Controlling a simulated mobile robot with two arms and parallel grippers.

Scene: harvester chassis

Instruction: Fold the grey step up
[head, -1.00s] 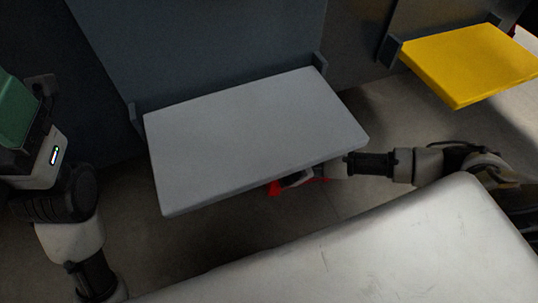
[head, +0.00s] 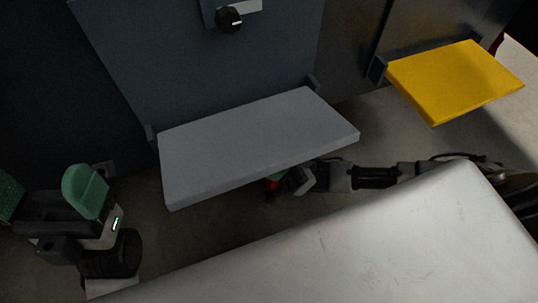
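The grey step (head: 255,140) is a flat slab hinged at its far edge to a dark panel (head: 200,70). It sticks out towards me, close to level. My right gripper (head: 277,182) is under its front edge, towards the right. Only a bit of green and red shows there; the fingers are mostly hidden by the step, so contact and opening cannot be told. My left gripper (head: 47,196) has two green fingers spread apart and empty, low at the left, clear of the step.
A yellow step (head: 455,80) sticks out at the upper right. A black knob (head: 229,19) is on the panel above the grey step. A large pale, scuffed surface (head: 370,240) fills the lower right, close to my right arm.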

